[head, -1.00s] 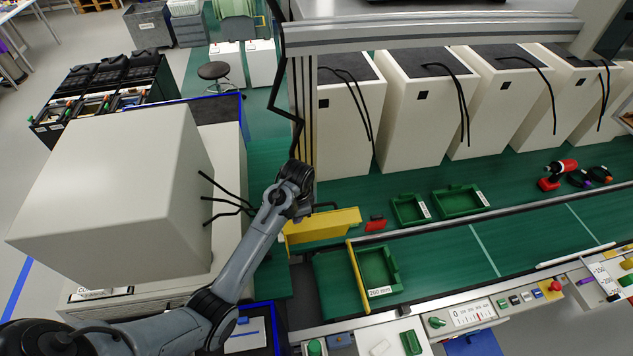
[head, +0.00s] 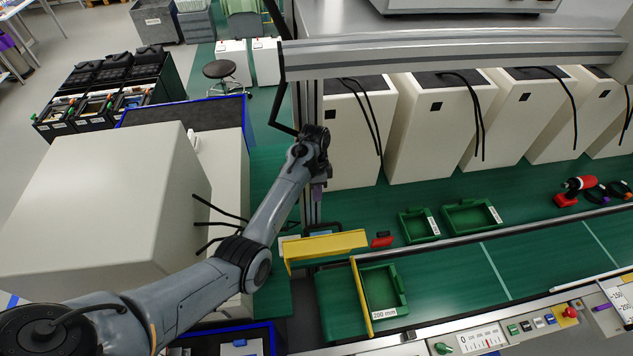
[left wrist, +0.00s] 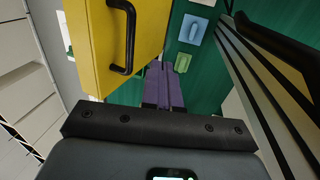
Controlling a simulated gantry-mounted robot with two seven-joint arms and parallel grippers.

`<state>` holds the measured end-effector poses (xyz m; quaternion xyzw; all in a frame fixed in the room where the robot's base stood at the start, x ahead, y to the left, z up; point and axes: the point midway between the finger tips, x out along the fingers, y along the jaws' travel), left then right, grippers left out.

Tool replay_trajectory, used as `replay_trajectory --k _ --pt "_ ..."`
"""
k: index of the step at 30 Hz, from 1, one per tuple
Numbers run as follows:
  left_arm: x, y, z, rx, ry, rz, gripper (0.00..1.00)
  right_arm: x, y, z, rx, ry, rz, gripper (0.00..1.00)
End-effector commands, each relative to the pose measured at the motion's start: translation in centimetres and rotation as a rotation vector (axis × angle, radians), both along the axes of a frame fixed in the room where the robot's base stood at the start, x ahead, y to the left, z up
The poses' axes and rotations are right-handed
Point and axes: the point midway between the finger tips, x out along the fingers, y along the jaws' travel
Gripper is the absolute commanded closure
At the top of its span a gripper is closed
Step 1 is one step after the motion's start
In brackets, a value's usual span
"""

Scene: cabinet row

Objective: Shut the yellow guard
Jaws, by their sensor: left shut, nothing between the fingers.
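The yellow guard (head: 327,246) is a yellow panel with a folded edge at the left end of the green conveyor. Its black handle shows in the left wrist view (left wrist: 129,40), on the yellow face (left wrist: 150,25). In the head view the guard stands out behind a separate yellow strip beside a green tray; I cannot tell its exact hinge angle. My left gripper (head: 317,194) is behind and above the guard, with purple fingers shut and empty. In the left wrist view the fingers (left wrist: 164,85) point down beside the guard's edge, apart from the handle. My right gripper is not in view.
A yellow strip (head: 361,296) borders a green tray (head: 404,292) on the conveyor. A red block (head: 381,241) lies right of the guard. A metal post (head: 308,110) rises behind my left gripper. Large white cabinets (head: 431,130) line the back; a white box (head: 105,215) stands left.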

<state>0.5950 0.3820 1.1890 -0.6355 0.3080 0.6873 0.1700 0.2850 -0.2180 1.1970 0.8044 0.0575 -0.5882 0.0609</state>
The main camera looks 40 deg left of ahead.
Motion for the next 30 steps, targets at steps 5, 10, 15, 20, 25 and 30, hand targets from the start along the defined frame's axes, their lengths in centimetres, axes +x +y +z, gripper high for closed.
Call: replay_trajectory --k 5,10,15,20,25,30 --pt "-0.6 -0.6 -3.1 -0.001 0.005 0.0 1.0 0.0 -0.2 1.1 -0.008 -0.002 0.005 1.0" --pt "-1.8 -2.0 -4.2 0.0 0.003 0.0 1.0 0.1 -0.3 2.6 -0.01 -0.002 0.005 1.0" --pt "-2.6 -3.0 -4.9 0.0 0.001 0.0 1.0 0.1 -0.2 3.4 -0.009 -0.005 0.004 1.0" --pt "-2.9 -3.4 -5.2 0.0 0.0 0.001 1.0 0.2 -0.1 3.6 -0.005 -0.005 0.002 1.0" --pt "-2.9 -3.4 -5.3 0.001 0.0 0.001 1.0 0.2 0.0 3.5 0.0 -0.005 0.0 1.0" --pt "-2.9 -3.4 -5.3 0.001 0.0 0.001 1.0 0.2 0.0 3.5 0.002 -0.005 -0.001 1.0"
